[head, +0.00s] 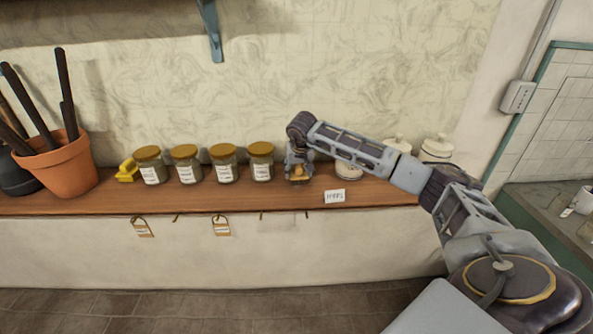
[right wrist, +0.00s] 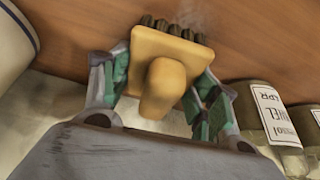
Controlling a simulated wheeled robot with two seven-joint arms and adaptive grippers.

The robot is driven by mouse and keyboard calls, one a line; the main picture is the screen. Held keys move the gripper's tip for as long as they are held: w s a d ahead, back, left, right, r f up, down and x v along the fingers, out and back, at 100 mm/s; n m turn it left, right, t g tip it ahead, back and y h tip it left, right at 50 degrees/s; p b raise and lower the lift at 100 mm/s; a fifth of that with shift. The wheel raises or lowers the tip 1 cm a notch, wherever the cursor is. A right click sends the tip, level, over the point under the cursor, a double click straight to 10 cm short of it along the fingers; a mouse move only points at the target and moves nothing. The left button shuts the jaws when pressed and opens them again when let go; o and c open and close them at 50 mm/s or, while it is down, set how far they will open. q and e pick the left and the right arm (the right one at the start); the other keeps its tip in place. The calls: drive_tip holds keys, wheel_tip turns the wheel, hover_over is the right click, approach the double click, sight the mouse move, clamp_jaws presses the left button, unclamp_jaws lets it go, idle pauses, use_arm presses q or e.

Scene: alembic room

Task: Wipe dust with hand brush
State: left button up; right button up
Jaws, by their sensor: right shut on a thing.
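My right gripper (head: 298,170) is low over the wooden shelf, just right of a row of jars. It is shut on the hand brush (head: 299,174), which is small and partly hidden by the gripper in the head view. In the right wrist view, the brush (right wrist: 172,62) is a tan block with a rounded handle, held between the green-padded fingers (right wrist: 165,85). Its dark bristles (right wrist: 175,28) point at the wooden surface and look close to or touching it. A faint pale smudge, perhaps dust (right wrist: 188,14), shows beside the bristles. My left gripper is not in view.
Several gold-lidded jars (head: 224,166) stand left of my gripper. A yellow object (head: 128,171) and a terracotta pot (head: 66,168) with dark sticks are farther left. White lidded jars (head: 437,148) stand behind my arm. A small label card (head: 335,196) is at the shelf's (head: 250,199) front edge.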

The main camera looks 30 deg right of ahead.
sight(317, 175)
drive_tip(key=shift+s+d+f, duration=0.1)
drive_tip(key=shift+d, duration=0.05)
drive_tip(key=shift+s+d, duration=0.45)
drive_tip(key=shift+d, duration=0.25)
drive_tip(key=shift+s+d, duration=0.4)
drive_tip(key=shift+d, duration=0.3)
drive_tip(key=shift+d, duration=0.1)
drive_tip(key=shift+s+d+b, duration=0.15)
drive_tip(key=shift+s+d, duration=0.35)
drive_tip(key=shift+d, duration=0.2)
drive_tip(key=shift+s+d+b, duration=0.15)
drive_tip(key=shift+s+d, duration=0.3)
drive_tip(key=shift+d, duration=0.25)
drive_tip(key=shift+r+p, duration=0.5)
drive_tip(key=shift+r, duration=0.15)
drive_tip(key=shift+r+p, duration=1.55)
drive_tip(key=shift+r, duration=0.85)
